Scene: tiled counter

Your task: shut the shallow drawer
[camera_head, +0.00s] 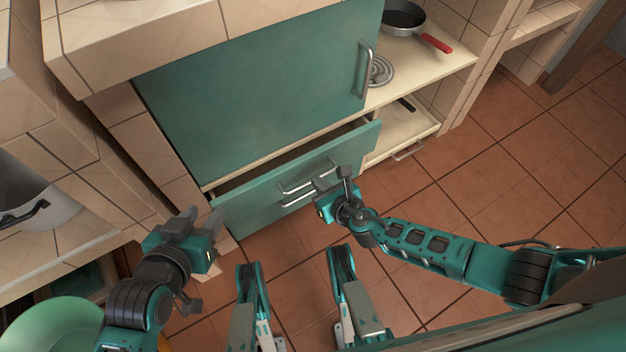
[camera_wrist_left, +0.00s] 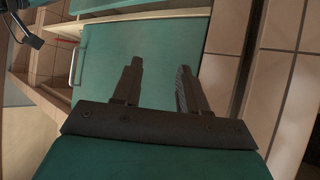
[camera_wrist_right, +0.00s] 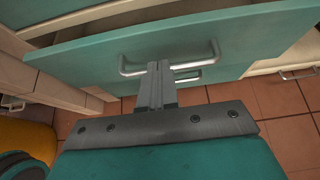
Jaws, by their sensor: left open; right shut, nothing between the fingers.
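A teal-fronted drawer (camera_head: 255,207) is pulled out below the teal cabinet door, with a dark gap behind its front. Its metal handle (camera_head: 303,187) also shows in the right wrist view (camera_wrist_right: 170,66). My right gripper (camera_head: 345,178) is shut and empty at the drawer front, right of the handle in the head view. In the right wrist view its fingertips (camera_wrist_right: 160,68) overlap the handle; I cannot tell whether they touch. My left gripper (camera_head: 204,215) is open and empty near the drawer's left end. In the left wrist view its fingers (camera_wrist_left: 158,75) point toward a teal panel.
A pale compartment (camera_head: 415,130) with a small metal handle protrudes to the right, below a shelf. A pan (camera_head: 405,18) with a red handle stands above. Tiled floor (camera_head: 500,180) is clear at right.

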